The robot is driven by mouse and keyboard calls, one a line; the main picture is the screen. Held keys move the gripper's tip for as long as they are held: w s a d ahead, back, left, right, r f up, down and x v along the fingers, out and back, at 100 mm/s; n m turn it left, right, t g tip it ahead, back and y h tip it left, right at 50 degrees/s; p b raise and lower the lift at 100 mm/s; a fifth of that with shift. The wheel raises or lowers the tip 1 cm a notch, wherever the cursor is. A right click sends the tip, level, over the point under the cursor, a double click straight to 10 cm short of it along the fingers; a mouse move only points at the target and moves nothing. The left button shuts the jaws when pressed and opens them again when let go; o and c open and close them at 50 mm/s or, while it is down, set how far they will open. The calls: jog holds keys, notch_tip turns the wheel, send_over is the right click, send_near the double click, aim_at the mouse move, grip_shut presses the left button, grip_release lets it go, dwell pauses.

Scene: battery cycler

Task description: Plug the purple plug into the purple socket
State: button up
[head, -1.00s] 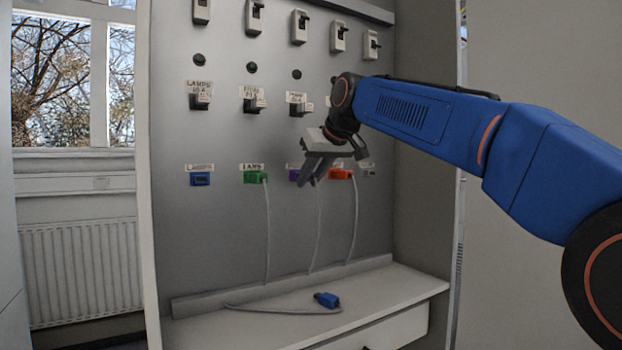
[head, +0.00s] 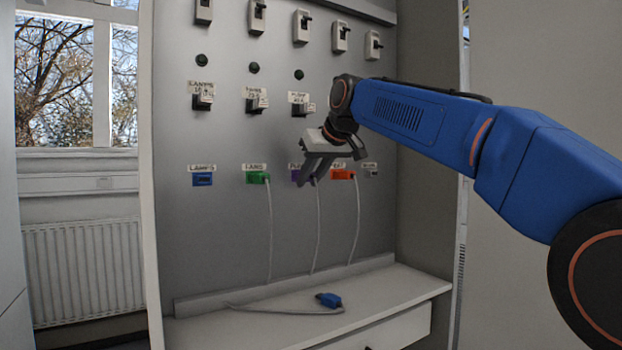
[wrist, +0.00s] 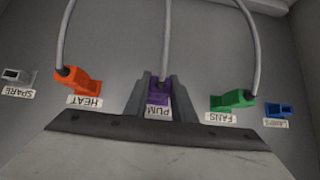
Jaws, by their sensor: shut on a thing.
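My gripper (head: 305,182) is at the panel, over the purple socket (head: 294,175), which it partly hides in the head view. In the wrist view my gripper (wrist: 160,84) has its two grey fingers on either side of the purple plug (wrist: 158,86), shut on it. The plug's grey cable rises from it in the wrist view and hangs down to the shelf in the head view. The plug is lined up with the socket above the PUMP label, at or against the panel. I cannot tell how deep it sits.
A green plug (head: 257,177) and an orange plug (head: 343,174) sit in the sockets on either side, with cables hanging down. The blue socket (head: 202,179) at left is empty. A blue plug (head: 329,300) lies on the shelf (head: 400,291). Switches line the panel above.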

jog(key=o, duration=0.9)
jog(key=v, duration=1.7)
jog(key=s+d+f+m+h, duration=0.1)
jog(key=s+d+f, duration=0.3)
jog(key=d+f, duration=0.3)
jog(key=s+d+f+m+g+h, duration=0.1)
jog(key=s+d+f, duration=0.3)
jog(key=f, duration=0.4)
jog(key=s+d+f+m+h, duration=0.1)
jog(key=s+d+f+m, duration=0.1)
jog(key=s+d+f, duration=0.35)
jog(key=s+d+f+m, duration=0.1)
jog(key=s+d+f, duration=0.2)
jog(key=s+f, duration=0.3)
jog(key=s+d+f+m+g+h, duration=0.1)
jog(key=s+d+f, duration=0.3)
jog(key=f, duration=1.3)
jog(key=s+d+f+g+h, duration=0.1)
jog(key=s+d+f, duration=0.2)
jog(key=s+f, duration=0.5)
jog(key=shift+s+d+f+m, duration=0.1)
jog(key=shift+d+f+m, duration=0.1)
jog(key=shift+f, duration=0.8)
jog(key=shift+s+d+f+m, duration=0.1)
jog(key=shift+d+f+m, duration=0.1)
jog(key=shift+f, duration=0.8)
